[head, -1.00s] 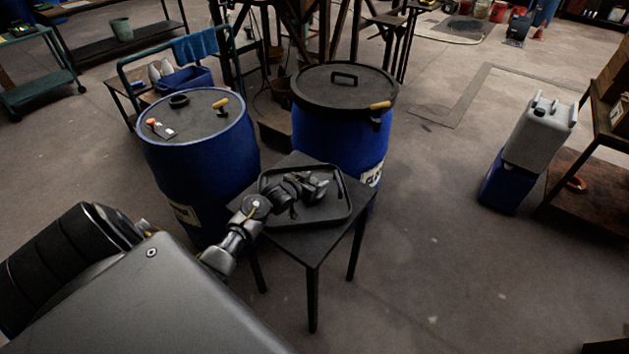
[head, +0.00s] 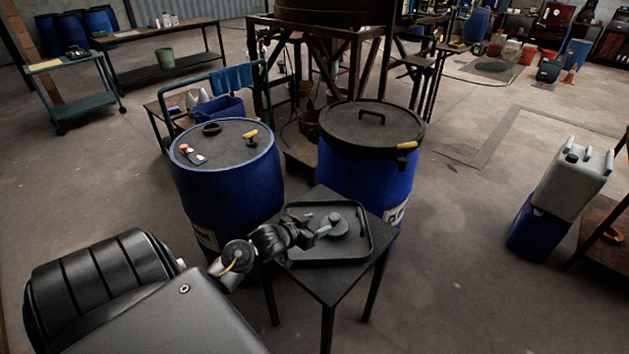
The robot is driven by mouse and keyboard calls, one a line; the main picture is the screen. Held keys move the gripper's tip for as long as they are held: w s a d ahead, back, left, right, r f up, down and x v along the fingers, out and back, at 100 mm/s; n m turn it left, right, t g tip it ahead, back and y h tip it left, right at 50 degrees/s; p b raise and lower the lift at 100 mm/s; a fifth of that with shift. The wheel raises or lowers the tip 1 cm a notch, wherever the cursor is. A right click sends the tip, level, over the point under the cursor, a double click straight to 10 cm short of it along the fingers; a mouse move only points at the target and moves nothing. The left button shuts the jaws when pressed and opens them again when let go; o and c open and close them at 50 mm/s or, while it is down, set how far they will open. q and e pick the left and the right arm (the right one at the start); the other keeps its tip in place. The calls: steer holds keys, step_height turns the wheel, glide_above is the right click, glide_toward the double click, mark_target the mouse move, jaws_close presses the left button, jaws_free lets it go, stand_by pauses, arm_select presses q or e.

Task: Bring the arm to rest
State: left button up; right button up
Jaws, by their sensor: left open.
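My left arm comes in from the lower left. Its gripper (head: 318,229) hangs over the left part of a black tray (head: 350,258) on a small dark table (head: 326,285). The jaws look open. A small grey round object (head: 338,225) lies in the tray just beyond the fingertips; whether they touch it I cannot tell. My right gripper does not show.
A blue drum (head: 228,190) with small items on its top stands behind left of the table. Another blue drum (head: 365,175) with a black handled lid (head: 372,125) stands behind it. A pale jerrycan (head: 574,180) sits at right. Floor between is clear.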

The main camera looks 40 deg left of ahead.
arm_select(q)
steer(key=shift+s+r, duration=0.1)
steer(key=shift+s, duration=0.1)
stand_by(0.5)
steer(key=s+d+f+g, duration=0.1)
steer(key=s+d, duration=0.2)
steer(key=s+d+f+g, duration=0.1)
steer(key=s+d+f, duration=0.1)
steer(key=s+d, duration=0.1)
steer(key=s+d+f+m+g, duration=0.1)
steer(key=s+d+f+g, duration=0.1)
steer(key=s+d, duration=0.1)
steer(key=shift+s+d+y, duration=0.3)
steer(key=shift+s+y, duration=0.1)
steer(key=shift+s, duration=0.25)
steer(key=s+d+m+g+h, duration=0.1)
steer(key=s+d+g, duration=0.2)
steer(key=s+d, duration=0.35)
steer(key=s+d+g, duration=0.3)
steer(key=s+d, duration=0.1)
steer(key=s, duration=0.6)
step_height(320, 180, down, 25)
steer(key=s+g, duration=0.1)
steer(key=s+a+f+g, duration=0.1)
steer(key=s+a+f, duration=0.1)
steer(key=s+f, duration=1.4)
steer(key=shift+s+a+m, duration=0.3)
steer(key=shift+s+a, duration=0.05)
steer(key=shift+a, duration=0.05)
